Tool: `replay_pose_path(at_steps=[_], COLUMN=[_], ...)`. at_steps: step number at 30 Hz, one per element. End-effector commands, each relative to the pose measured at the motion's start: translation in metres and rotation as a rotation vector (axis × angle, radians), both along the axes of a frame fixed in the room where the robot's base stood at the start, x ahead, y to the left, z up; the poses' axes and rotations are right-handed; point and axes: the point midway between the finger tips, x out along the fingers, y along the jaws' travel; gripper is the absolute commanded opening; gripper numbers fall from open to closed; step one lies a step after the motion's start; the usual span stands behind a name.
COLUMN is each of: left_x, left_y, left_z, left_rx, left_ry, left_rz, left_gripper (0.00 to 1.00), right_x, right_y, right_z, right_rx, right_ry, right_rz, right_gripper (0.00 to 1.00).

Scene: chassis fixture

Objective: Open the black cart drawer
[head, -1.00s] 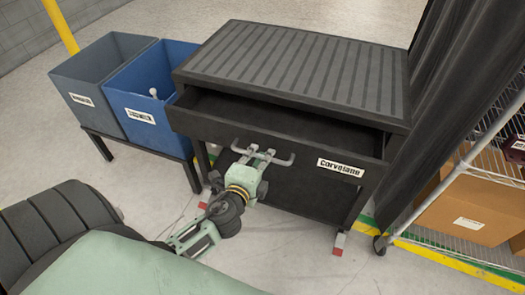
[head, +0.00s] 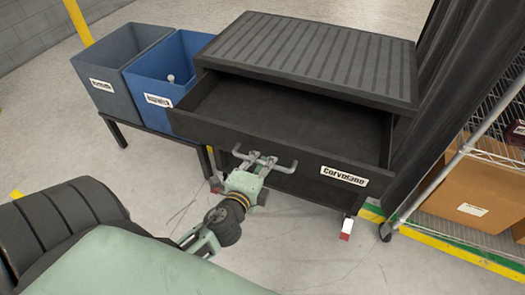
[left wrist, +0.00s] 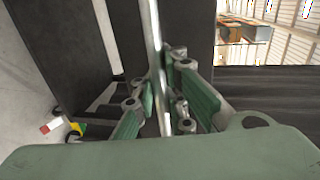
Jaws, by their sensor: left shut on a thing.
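The black cart (head: 310,55) has a ribbed top. Its drawer (head: 285,113) is pulled well out and its inside looks empty. A grey bar handle (head: 287,167) is on the drawer front, left of a white label (head: 344,176). My left gripper (head: 262,163) is shut on the handle. In the left wrist view, the handle bar (left wrist: 153,50) runs between the green finger pads of the gripper (left wrist: 165,100). My right gripper is not in view.
A grey bin (head: 105,75) and a blue bin (head: 160,85) stand on a low black table left of the cart. A black curtain (head: 430,100) and a wire shelf with a cardboard box (head: 475,190) are at the right. Open floor lies in front.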

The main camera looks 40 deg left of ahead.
Motion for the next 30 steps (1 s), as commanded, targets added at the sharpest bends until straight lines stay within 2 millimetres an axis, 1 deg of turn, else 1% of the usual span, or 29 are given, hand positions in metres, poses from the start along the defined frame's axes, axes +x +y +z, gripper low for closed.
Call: replay_pose_path(at_steps=[1, 8, 14, 17, 20, 23, 30], left_x=[0.0, 0.0, 0.0, 0.0, -0.006, -0.018, -0.067], left_y=[0.0, 0.0, 0.0, 0.0, -0.002, -0.005, -0.016], left_z=[0.0, 0.0, 0.0, 0.0, 0.001, 0.002, 0.012], left_rx=[0.001, 0.0, 0.0, 0.0, -0.002, -0.004, -0.004], left_ry=[0.0, -0.001, -0.001, 0.0, 0.001, 0.002, 0.004], left_rz=[0.001, 0.0, 0.0, 0.0, 0.0, 0.0, 0.004], left_gripper=[0.1, 0.29, 0.29, 0.29, 0.29, 0.29, 0.29], right_x=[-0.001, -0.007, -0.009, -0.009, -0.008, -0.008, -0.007], right_y=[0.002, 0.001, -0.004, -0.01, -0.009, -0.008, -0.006], right_z=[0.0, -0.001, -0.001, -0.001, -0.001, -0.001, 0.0], right_rx=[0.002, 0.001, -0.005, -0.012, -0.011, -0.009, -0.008], right_ry=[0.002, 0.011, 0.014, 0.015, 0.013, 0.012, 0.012], right_rz=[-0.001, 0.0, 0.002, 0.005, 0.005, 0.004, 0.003], right_gripper=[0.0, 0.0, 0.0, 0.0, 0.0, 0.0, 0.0])
